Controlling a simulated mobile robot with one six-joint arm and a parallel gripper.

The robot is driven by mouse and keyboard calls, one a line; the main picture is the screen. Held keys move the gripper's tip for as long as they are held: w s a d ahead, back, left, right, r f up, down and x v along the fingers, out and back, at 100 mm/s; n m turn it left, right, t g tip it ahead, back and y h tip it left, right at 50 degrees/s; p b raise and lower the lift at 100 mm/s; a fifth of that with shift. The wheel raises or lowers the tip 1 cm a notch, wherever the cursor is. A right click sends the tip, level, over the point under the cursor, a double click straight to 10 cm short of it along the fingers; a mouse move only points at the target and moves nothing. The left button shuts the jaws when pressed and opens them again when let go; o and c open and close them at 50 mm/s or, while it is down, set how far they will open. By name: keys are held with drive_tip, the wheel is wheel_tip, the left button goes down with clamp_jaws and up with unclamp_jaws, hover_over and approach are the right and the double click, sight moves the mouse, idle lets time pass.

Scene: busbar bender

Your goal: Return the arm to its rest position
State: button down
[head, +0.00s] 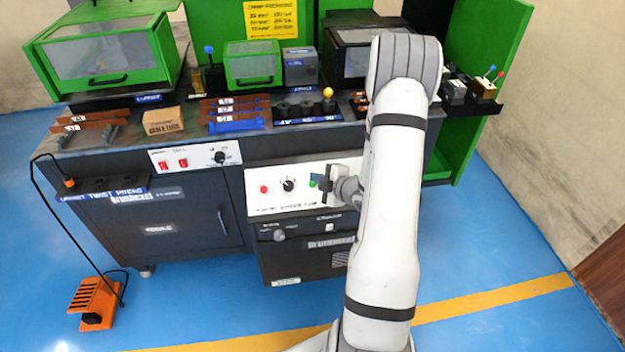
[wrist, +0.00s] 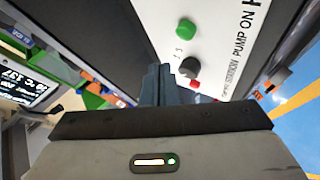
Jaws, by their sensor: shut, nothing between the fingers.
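My gripper (wrist: 160,72) is shut and empty, its dark fingers together in the wrist view. In the head view my gripper (head: 320,184) is at the white control panel (head: 290,205) on the front of the bending machine, near the green button (head: 313,183). In the wrist view the green button (wrist: 186,28), a black knob (wrist: 190,67) and a red button (wrist: 195,84) are beyond and to the right of the fingertips. Whether the fingers touch the panel I cannot tell. My white arm spans the right middle of the head view and hides part of the bench.
The dark bench (head: 150,225) carries green guarded stations (head: 105,60), a cardboard box (head: 163,121) and rows of tools (head: 238,115). An orange foot pedal (head: 95,302) with a cable is on the blue floor at left. Floor in front of the bench is clear.

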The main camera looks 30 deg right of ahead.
drive_tip(key=shift+s+a+r+p, duration=0.1)
drive_tip(key=shift+s+r+p, duration=0.2)
drive_tip(key=shift+r, duration=0.2)
drive_tip(key=shift+s+a+r+p, duration=0.1)
drive_tip(key=shift+s+r+p, duration=0.15)
drive_tip(key=shift+r, duration=0.25)
